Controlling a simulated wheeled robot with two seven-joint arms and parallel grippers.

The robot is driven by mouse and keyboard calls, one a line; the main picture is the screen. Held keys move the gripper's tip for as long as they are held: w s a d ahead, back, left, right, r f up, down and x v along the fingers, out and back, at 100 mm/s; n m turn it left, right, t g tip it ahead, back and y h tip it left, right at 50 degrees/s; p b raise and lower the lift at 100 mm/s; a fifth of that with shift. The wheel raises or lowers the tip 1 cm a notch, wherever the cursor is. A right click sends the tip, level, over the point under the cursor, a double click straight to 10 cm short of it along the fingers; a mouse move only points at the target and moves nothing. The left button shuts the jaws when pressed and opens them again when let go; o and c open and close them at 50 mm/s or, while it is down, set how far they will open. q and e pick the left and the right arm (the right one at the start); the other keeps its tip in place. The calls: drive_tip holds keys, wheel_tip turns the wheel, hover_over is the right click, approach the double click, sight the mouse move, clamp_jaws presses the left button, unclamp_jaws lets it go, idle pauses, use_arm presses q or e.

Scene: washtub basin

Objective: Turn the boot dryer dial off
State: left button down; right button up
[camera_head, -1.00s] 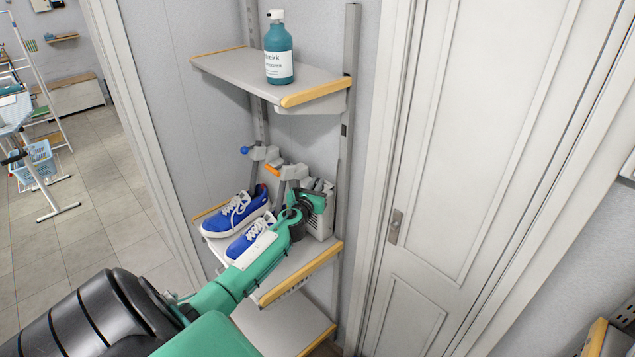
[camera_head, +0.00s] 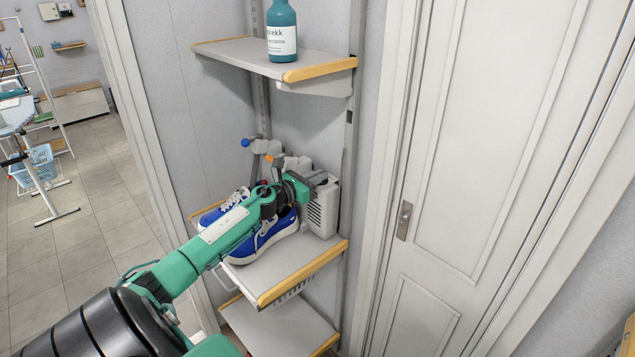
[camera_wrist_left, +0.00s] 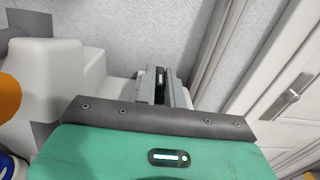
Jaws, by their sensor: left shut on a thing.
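The boot dryer (camera_head: 322,212) is a pale grey box with a vented side, on the middle shelf against the post. My left gripper (camera_head: 312,180) reaches over the shoes to the top of this box. In the left wrist view its grey jaws (camera_wrist_left: 163,85) are close together at the dryer's pale body (camera_wrist_left: 58,80). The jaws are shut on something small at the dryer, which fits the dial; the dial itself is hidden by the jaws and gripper. My right gripper is not in view.
Blue shoes (camera_head: 268,236) with white soles stand on the middle shelf (camera_head: 285,268) under my left arm. A teal bottle (camera_head: 282,35) stands on the upper shelf (camera_head: 235,57). A white door (camera_head: 450,150) is to the right. Tiled floor (camera_head: 85,215) is open at left.

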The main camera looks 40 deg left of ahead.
use_arm(q)
drive_tip(key=shift+a+r, duration=0.1)
drive_tip(key=shift+r, duration=0.1)
drive_tip(key=c, duration=1.3)
unclamp_jaws()
drive_tip(key=shift+f, duration=0.1)
drive_tip(key=shift+s+f+b, duration=0.2)
drive_tip(key=shift+s+b, duration=0.1)
drive_tip(key=shift+s, duration=0.3)
drive_tip(key=shift+s+a+r+b, duration=0.15)
drive_tip(key=shift+s+b, duration=0.45)
drive_tip(key=shift+s, duration=1.45)
drive_tip(key=shift+s+a+b, duration=0.3)
drive_tip(key=shift+s+b, duration=0.3)
drive_tip(key=shift+s, duration=1.5)
drive_tip(key=shift+s+a+r+b, duration=0.15)
drive_tip(key=shift+s+b, duration=0.45)
drive_tip(key=shift+s, duration=1.45)
drive_tip(key=shift+f, duration=0.15)
